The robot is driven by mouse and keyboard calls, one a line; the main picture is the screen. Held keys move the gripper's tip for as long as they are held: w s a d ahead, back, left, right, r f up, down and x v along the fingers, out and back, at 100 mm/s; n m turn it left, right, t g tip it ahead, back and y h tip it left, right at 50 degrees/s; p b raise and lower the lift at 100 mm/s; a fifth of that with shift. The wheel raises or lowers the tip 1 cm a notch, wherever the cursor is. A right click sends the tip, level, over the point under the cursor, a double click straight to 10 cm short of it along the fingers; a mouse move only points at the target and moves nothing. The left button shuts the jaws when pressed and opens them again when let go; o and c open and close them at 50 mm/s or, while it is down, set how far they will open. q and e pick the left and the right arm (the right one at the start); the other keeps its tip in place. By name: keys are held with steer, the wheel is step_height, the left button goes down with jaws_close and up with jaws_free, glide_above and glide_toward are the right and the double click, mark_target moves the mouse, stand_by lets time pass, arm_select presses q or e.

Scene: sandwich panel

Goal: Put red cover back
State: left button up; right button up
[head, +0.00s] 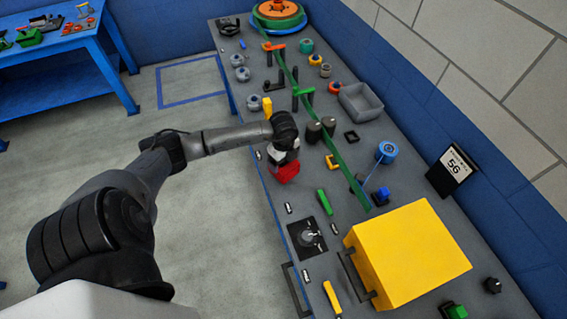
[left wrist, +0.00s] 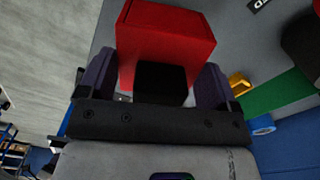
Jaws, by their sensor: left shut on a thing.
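The red cover (head: 286,173) is a small box at the front edge of the grey panel, at the end of my left arm. My left gripper (head: 283,158) is shut on it. In the left wrist view the red cover (left wrist: 165,40) extends out past the two purple fingers, with a black block, possibly its handle, between them in my left gripper (left wrist: 156,82). Whether the cover touches the panel is unclear. A black square plate with a silver switch (head: 309,237) lies uncovered on the panel, nearer the bottom of the head view. My right gripper is out of view.
A green handle (head: 324,202) and a large yellow box (head: 408,255) are near the switch plate. Dark knobs (head: 314,132), a long green bar (head: 335,150) and a grey bin (head: 361,102) stand farther back. Open floor lies left of the panel.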

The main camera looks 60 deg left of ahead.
arm_select(q)
step_height(320, 180, down, 2)
steer(key=shift+f, duration=0.15)
